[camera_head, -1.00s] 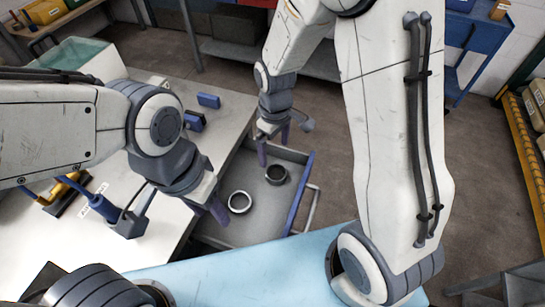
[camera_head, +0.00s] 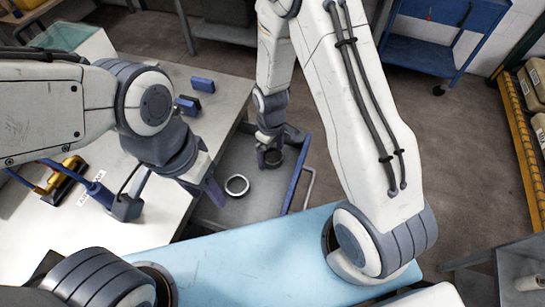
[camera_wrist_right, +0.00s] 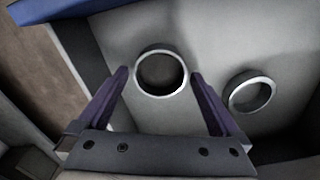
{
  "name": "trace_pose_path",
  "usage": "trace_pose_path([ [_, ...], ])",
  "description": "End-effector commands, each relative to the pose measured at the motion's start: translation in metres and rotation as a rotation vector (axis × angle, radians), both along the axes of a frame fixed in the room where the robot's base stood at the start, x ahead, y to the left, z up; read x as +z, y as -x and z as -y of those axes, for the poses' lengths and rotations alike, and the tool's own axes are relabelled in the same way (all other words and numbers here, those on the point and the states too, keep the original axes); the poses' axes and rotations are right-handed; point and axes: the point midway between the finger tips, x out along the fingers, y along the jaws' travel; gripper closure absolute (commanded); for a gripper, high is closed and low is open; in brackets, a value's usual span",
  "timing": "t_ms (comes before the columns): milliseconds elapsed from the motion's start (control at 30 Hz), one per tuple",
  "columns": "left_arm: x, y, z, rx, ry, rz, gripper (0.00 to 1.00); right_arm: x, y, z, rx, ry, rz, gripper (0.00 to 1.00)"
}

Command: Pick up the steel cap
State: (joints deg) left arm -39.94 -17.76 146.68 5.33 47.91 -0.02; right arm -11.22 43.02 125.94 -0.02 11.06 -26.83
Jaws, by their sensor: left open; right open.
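Two round, ring-rimmed caps stand in a grey tray (camera_head: 228,213). The darker one (camera_head: 279,156) is near the blue edge, partly hidden by my right gripper (camera_head: 269,160). The brighter silver one (camera_head: 237,186) lies to its left. In the right wrist view, the darker cap (camera_wrist_right: 161,94) appears between the spread fingertips of my right gripper (camera_wrist_right: 158,75), with no clear contact. The silver cap (camera_wrist_right: 250,96) is outside the right finger. I cannot tell which is steel. My left gripper (camera_head: 213,194) is open and empty, just left of the silver cap.
A white-topped table (camera_head: 115,222) stands left of the tray, bearing blue blocks (camera_head: 203,84) and a gold-and-blue tool (camera_head: 66,178). A blue rail (camera_head: 296,174) borders the tray's right side. A light-blue surface (camera_head: 250,255) lies in front. Open floor is to the right.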

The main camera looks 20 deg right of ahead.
Motion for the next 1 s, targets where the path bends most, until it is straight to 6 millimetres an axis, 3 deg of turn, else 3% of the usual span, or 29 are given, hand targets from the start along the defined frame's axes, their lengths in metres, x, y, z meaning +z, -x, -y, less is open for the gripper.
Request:
trace_pose_path([
  [133, 0.0, 0.0, 0.0, 0.0, 0.0, 0.0, 0.5, 0.0, 0.0, 0.0, 0.0, -0.001, 0.001, 0.0],
  [300, 0.0, 0.0, 0.0, 0.0, 0.0, 0.0, 0.5, 0.0, 0.0, 0.0, 0.0, 0.0, 0.0, 0.65],
  [367, 0.0, 0.0, 0.0, 0.0, 0.0, 0.0, 0.5, 0.001, 0.0, 0.0, 0.0, 0.0, 0.0, 0.86],
  [733, 0.0, 0.0, 0.0, 0.0, 0.0, 0.0, 0.5, 0.008, -0.001, 0.0, 0.0, 0.0, 0.004, 0.86],
  [1000, -0.001, 0.0, 0.0, 0.0, 0.0, 0.0, 0.5, 0.044, -0.001, 0.0, 0.0, -0.001, 0.006, 0.86],
])
